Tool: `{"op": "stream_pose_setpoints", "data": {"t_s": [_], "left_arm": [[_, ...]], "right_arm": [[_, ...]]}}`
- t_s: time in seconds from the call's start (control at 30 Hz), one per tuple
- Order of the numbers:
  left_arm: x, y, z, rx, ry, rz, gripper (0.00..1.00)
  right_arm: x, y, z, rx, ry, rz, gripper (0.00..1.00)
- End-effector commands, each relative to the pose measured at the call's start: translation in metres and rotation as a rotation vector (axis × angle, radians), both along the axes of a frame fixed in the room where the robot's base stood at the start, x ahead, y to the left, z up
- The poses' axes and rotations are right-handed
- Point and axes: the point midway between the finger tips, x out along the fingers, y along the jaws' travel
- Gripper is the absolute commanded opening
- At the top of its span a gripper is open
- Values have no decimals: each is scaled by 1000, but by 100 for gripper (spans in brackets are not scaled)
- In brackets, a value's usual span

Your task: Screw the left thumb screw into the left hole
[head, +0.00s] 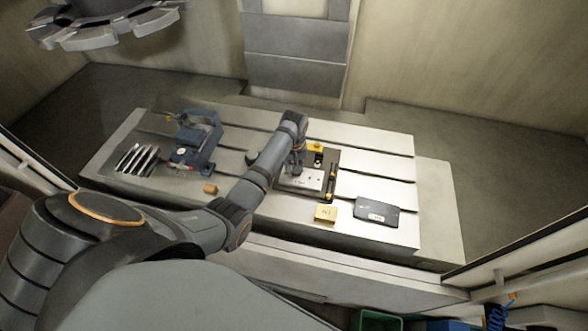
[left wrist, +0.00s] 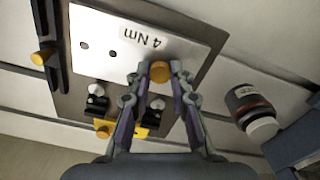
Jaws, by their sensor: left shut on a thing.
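The mould base is a light plate on a dark base, marked "4 Nm" upside down in the left wrist view (left wrist: 100,25). It also shows in the head view (head: 311,183). A second gold thumb screw (left wrist: 40,58) is at a black rail. My left gripper in the head view (head: 298,168) is over the plate.
A blue-grey vise (head: 195,140), metal bars (head: 138,160) and a small brown block (head: 210,188) lie left. A yellow block (head: 325,213) and dark tablet (head: 378,211) lie right. Dark knobs and a yellow piece (left wrist: 103,127) stand beside the plate. A dark cylinder (left wrist: 248,103) is close by.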

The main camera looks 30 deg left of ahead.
Motion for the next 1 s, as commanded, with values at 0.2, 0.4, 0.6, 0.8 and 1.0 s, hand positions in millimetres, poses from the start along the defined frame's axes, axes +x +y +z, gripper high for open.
{"op": "stream_pose_setpoints", "data": {"t_s": [0.2,0.4,0.6,0.8,1.0], "left_arm": [[-1,-1,-2,-2,4,-345,0],[-1,-1,-2,-2,4,-381,0],[-1,-1,-2,-2,4,-472,0],[-1,-1,-2,-2,5,-899,0],[-2,-1,-2,-2,4,-1153,0]], "right_arm": [[0,1,0,2,0,-1,40],[0,3,0,4,0,-1,40],[0,3,0,4,0,-2,40],[0,3,0,3,0,-1,40],[0,3,0,3,0,-1,40]]}}
